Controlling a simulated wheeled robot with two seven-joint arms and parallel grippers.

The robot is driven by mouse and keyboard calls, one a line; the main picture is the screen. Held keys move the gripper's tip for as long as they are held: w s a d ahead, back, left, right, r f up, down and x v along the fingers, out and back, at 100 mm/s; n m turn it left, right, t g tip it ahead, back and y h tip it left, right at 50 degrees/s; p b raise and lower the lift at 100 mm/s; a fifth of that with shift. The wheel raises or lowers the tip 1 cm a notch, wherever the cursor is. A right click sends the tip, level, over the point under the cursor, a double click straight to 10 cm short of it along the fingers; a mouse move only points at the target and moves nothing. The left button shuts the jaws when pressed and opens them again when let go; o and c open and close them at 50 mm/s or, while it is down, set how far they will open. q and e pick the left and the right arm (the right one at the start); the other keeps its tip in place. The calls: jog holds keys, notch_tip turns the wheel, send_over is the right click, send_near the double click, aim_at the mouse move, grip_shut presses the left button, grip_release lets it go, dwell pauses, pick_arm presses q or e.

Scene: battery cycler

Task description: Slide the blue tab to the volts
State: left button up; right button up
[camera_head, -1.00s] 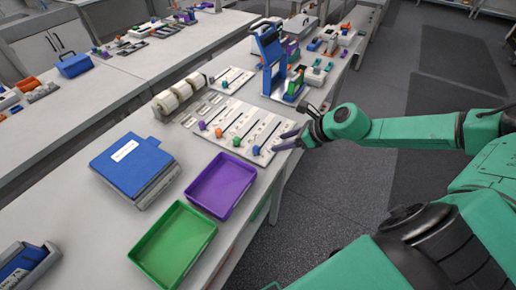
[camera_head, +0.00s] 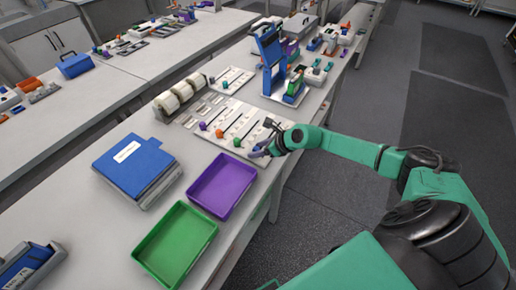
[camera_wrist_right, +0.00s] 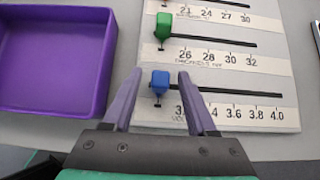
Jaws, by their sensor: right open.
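The blue tab (camera_wrist_right: 160,82) sits at the left end of its black slot in the right wrist view. The scale beside that slot (camera_wrist_right: 235,112) reads 3.4 to 4.0, with a partly hidden label starting "VOL". My right gripper (camera_wrist_right: 160,76) is open, with one finger on each side of the blue tab and visible gaps to it. In the head view my right gripper (camera_head: 260,150) is at the near right end of the slider panel (camera_head: 243,108) and covers the blue tab. My left gripper is not in view.
A green tab (camera_wrist_right: 163,26) sits at the left end of the neighbouring slot. An orange tab (camera_head: 220,133) and a purple tab (camera_head: 203,126) are farther left on the panel. A purple tray (camera_head: 222,186) and a green tray (camera_head: 174,245) stand nearer on the bench.

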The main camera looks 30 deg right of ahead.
grip_shut()
dwell(1.3)
